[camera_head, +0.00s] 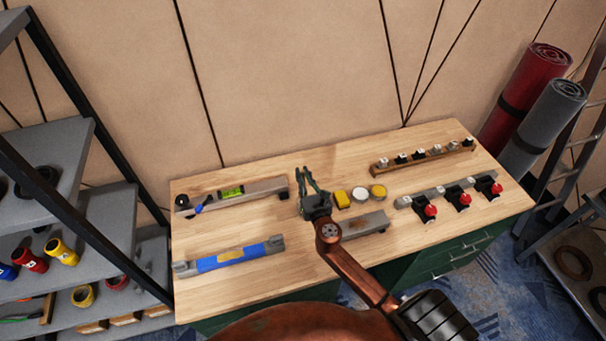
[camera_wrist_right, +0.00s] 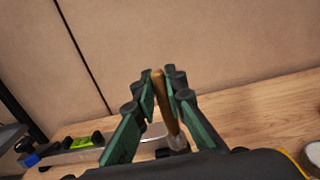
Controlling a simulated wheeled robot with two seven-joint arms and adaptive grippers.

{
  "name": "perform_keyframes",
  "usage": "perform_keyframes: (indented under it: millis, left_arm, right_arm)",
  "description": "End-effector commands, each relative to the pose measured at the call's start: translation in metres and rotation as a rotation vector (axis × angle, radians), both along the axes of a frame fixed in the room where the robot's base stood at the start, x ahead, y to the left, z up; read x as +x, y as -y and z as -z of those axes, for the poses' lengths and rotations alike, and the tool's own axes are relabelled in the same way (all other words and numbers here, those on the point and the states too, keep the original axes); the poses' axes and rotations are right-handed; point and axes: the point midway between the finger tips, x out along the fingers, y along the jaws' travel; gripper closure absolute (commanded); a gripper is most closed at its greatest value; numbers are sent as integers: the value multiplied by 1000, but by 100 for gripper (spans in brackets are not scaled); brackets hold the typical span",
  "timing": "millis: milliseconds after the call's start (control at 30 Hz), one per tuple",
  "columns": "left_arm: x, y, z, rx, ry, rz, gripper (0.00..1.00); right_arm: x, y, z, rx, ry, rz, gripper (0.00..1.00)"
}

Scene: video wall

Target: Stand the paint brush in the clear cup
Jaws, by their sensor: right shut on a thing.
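My right gripper (camera_head: 304,175) is over the middle of the wooden workbench (camera_head: 285,278), towards its back edge. In the right wrist view its green fingers (camera_wrist_right: 160,82) are closed on a brown wooden handle (camera_wrist_right: 166,108), which I take to be the paint brush. The handle is near upright in that view, with a pale metallic part at its lower end partly hidden behind the gripper body. I cannot make out the clear cup in either view; the gripper and arm cover part of the bench. My left gripper is not in view.
Yellow and white round items (camera_head: 360,194) sit right of the gripper. Red-knobbed clamps (camera_head: 464,199) and a small rack (camera_head: 424,158) are farther right. Shelves (camera_head: 60,165) stand left.

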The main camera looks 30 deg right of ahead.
Motion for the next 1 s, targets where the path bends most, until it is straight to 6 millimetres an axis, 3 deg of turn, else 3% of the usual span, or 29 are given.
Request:
perform_keyframes:
  millis: [1000]
  left_arm:
    - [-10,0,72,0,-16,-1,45]
  right_arm:
    - [0,0,79,-2,0,-1,100]
